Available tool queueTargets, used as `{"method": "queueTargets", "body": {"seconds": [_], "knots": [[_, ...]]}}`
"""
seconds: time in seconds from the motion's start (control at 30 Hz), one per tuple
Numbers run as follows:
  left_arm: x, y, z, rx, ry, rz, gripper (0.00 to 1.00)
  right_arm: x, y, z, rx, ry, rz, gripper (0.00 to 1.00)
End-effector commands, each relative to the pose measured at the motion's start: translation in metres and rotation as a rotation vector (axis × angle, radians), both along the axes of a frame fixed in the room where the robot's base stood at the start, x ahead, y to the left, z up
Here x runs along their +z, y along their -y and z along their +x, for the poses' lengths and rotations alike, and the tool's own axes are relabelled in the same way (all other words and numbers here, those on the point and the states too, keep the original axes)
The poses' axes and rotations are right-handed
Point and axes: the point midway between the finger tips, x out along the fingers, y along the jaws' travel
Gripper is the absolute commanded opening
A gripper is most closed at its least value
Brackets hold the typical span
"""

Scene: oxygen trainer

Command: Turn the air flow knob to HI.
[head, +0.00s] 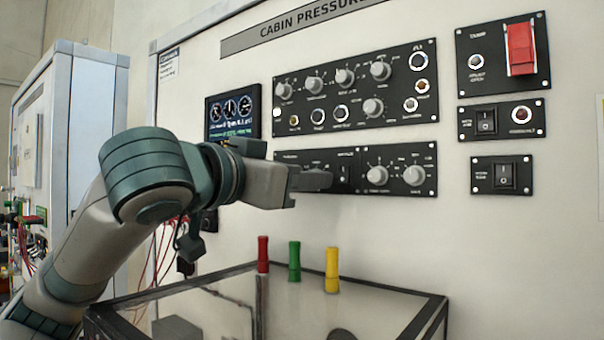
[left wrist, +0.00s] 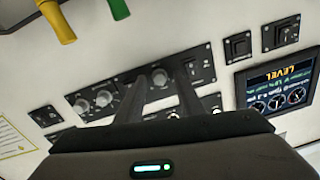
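My left gripper (head: 318,180) is in front of the lower control panel (head: 290,157). In the left wrist view its two fingers (left wrist: 161,82) stand apart, with a round grey knob (left wrist: 160,76) showing between their tips. I cannot tell whether the fingers touch this knob. My right gripper is not in view.
A switch (head: 343,172) sits beside the fingers. The large knob panel (head: 330,95) is above, and a small screen (head: 232,117) is to the left. Red (head: 263,254), green (head: 295,262) and yellow (head: 332,270) handles stand below, by a dark-framed clear box (head: 400,290).

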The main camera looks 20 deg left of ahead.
Motion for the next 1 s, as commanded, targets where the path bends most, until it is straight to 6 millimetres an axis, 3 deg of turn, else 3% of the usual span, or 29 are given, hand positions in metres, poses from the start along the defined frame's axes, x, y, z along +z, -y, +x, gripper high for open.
{"method": "queueTargets", "body": {"seconds": [0.2,0.33,0.73,1.0], "knots": [[-0.0003,0.0001,0.0,0.0,0.0,0.0,0.32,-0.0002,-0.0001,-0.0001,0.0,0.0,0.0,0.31],[-0.0004,0.0002,-0.0002,-0.001,-0.001,0.0,0.01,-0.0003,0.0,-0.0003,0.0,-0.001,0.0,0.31],[-0.0003,0.0,-0.0003,0.0,0.008,0.026,0.0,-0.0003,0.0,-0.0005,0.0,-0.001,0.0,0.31],[-0.0005,0.0001,-0.0003,0.0,0.049,0.138,0.0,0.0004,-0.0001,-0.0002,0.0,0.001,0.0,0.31]]}}
